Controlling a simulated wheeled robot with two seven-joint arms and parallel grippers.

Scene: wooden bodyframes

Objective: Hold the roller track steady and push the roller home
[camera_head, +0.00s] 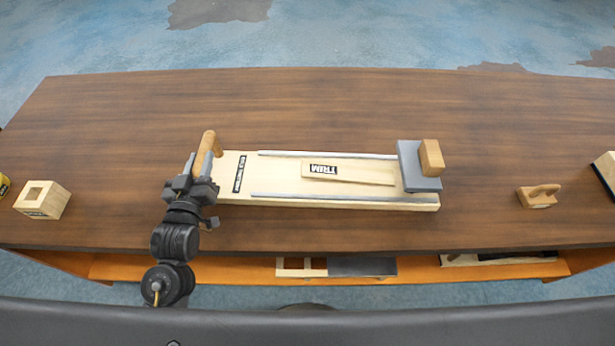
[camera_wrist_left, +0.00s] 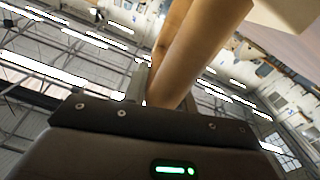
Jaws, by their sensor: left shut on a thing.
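The roller track (camera_head: 330,195) is a pale wooden board with two metal rails, lying on the table. A round wooden handle (camera_head: 207,146) stands at its left end. My left gripper (camera_head: 203,166) is shut on this handle, which also shows large in the left wrist view (camera_wrist_left: 195,50). A grey block (camera_head: 412,165) with a wooden grip (camera_head: 431,157), apparently the roller, sits across the right end of the rails. A thin wooden piece labelled TRIM (camera_head: 347,174) lies between the rails, left of the grey block. My right gripper is not in view.
A wooden box with a square hole (camera_head: 42,199) stands at the table's left. A small wooden piece with a looped handle (camera_head: 539,196) sits at the right. A dark-topped block (camera_head: 608,168) is at the right edge. The back of the brown table (camera_head: 300,100) is clear.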

